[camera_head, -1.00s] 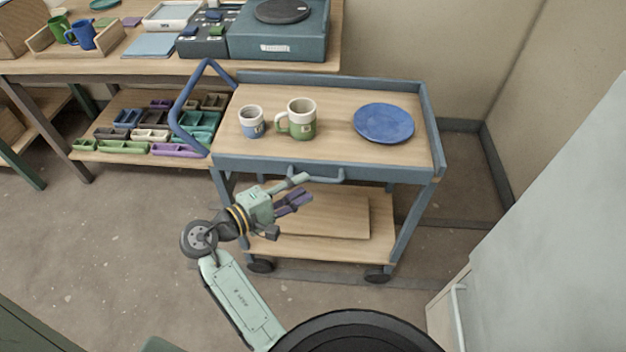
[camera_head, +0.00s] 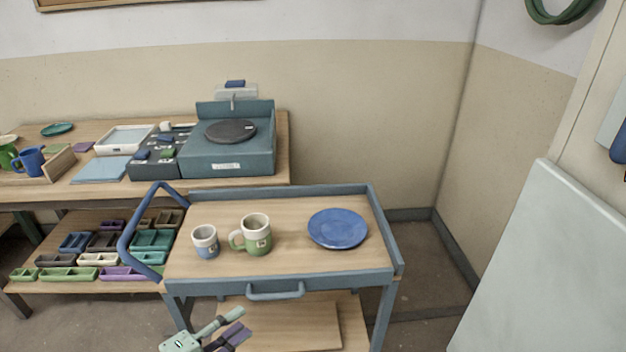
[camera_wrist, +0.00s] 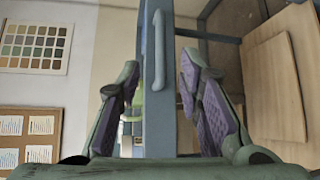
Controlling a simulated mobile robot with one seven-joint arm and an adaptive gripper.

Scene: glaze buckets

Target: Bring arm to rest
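My gripper (camera_head: 231,326) is at the bottom of the head view, in front of and below the cart's front handle, with most of my arm out of frame. The wrist view shows its two purple-padded fingers (camera_wrist: 159,63) spread apart with nothing held between them. The cart's blue-grey front edge (camera_wrist: 160,120) and handle (camera_wrist: 159,48) show beyond the gap; contact is not visible.
The cart (camera_head: 290,264) carries a blue-white cup (camera_head: 206,243), a green-white mug (camera_head: 256,240) and a blue plate (camera_head: 338,229). A workbench (camera_head: 90,190) stands behind left. A pale panel (camera_head: 530,270) stands at right. Bare floor shows between cart and panel.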

